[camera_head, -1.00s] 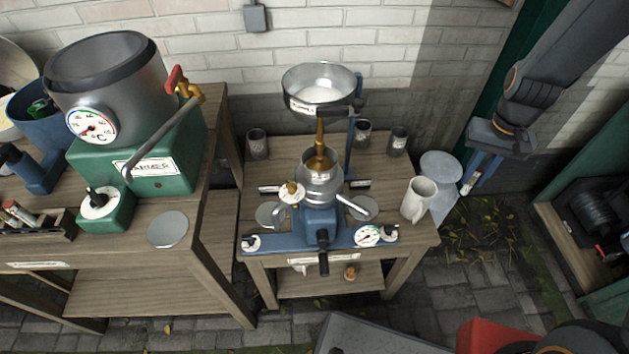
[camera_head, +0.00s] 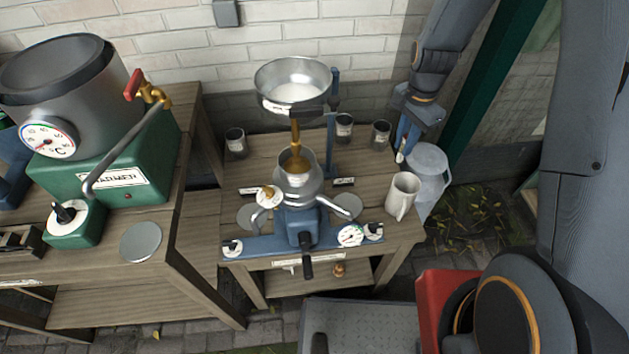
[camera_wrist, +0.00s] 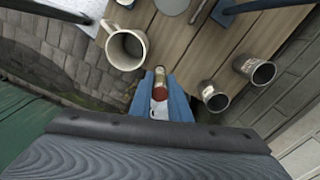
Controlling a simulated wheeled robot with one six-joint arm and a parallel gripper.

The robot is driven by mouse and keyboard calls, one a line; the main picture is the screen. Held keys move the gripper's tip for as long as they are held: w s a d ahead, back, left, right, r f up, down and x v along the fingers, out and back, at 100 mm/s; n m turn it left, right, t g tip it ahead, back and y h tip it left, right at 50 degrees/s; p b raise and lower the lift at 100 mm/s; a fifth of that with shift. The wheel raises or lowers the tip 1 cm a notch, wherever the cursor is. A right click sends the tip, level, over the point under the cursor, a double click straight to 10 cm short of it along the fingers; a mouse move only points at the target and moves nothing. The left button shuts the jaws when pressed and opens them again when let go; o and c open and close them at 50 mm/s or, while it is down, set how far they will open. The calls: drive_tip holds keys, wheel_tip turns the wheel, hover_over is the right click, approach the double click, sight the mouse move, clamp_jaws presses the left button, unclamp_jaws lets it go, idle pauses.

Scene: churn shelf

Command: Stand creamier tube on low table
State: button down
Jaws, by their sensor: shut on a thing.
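My gripper (camera_head: 403,142) hangs near the back right edge of the low wooden table (camera_head: 385,167). It is shut on a small tube (camera_head: 400,157), whose pale lower end shows below the blue fingers. In the wrist view the tube (camera_wrist: 160,85) sits between the two blue fingers, with a reddish-brown end and a pale label. It overlaps the edge of the table (camera_wrist: 170,45) in that view. I cannot read the label or tell how high above the table the tube is. The fingers partly hide the tube.
A cream mug (camera_head: 402,195) stands on the table's right side, before the gripper. Metal cups (camera_head: 380,134) stand along the back. A blue separator with a bowl (camera_head: 292,84) fills the middle. A grey can (camera_head: 428,172) stands beyond the right edge. A green warmer (camera_head: 115,175) stands left.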

drive_tip(key=m, duration=0.1)
drive_tip(key=f+m, duration=0.1)
drive_tip(key=m, duration=0.1)
drive_tip(key=shift+w+d+m, duration=0.1)
drive_tip(key=shift+w+m, duration=0.1)
drive_tip(key=shift+m, duration=0.1)
drive_tip(key=m, duration=0.2)
drive_tip(key=f+m, duration=0.1)
drive_tip(key=m, duration=0.1)
drive_tip(key=shift+w+d+f, duration=0.1)
drive_tip(key=shift+w+d, duration=0.05)
drive_tip(key=shift+w, duration=0.05)
drive_tip(key=shift+f+p, duration=1.2)
drive_tip(key=shift+f, duration=3.8)
drive_tip(key=shift+f, duration=0.15)
drive_tip(key=c, duration=1.7)
unclamp_jaws()
drive_tip(key=shift+o, duration=0.2)
